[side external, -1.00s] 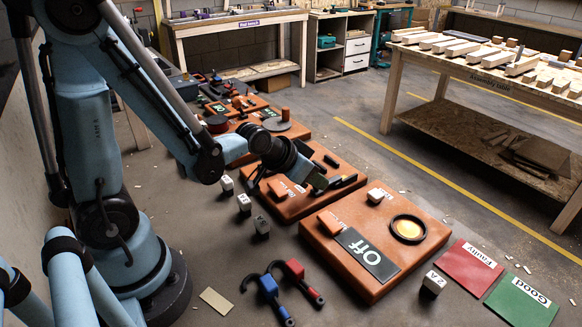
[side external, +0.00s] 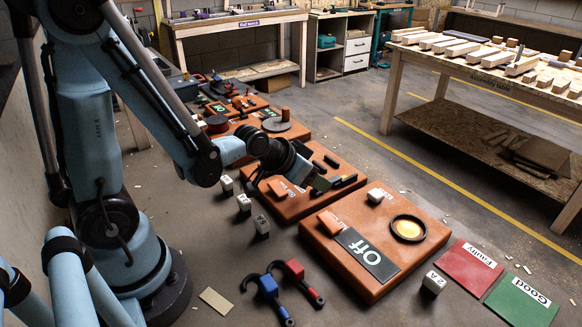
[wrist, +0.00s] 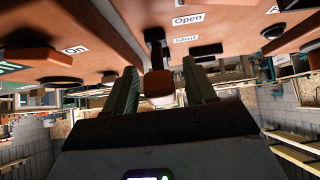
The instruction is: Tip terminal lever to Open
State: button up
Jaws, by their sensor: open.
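The lever has a dark stem (wrist: 155,45) and an orange-brown end (wrist: 160,88). In the wrist view it stands out from an orange panel (wrist: 225,18), beside the white "Open" label (wrist: 188,18) and "Shut" label (wrist: 186,38). My gripper (wrist: 161,70) is open, with one green finger on each side of the lever's end. I cannot tell whether either finger touches it. In the side view my gripper (side external: 318,183) is low over the middle orange panel (side external: 290,208), and the lever is not clear there. Its exact setting is hard to read.
The nearer orange panel (side external: 372,283) carries an "Off" plate (side external: 367,254) and a round yellow part (side external: 408,229). Small white-topped blocks (side external: 244,203) stand on the floor to the left. Blue and red hooked tools (side external: 270,288) lie in front.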

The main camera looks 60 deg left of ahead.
jog(key=shift+s+r, duration=0.1)
jog(key=v, duration=1.1)
jog(key=shift+s+r, duration=0.25)
jog(key=shift+r, duration=0.05)
dwell(0.6)
jog(key=shift+d, duration=0.1)
jog(key=shift+s+d+g, duration=0.2)
jog(key=shift+d+g, duration=0.3)
jog(key=shift+s+d+g, duration=0.15)
jog(key=shift+d+g, duration=0.3)
jog(key=shift+g, duration=0.05)
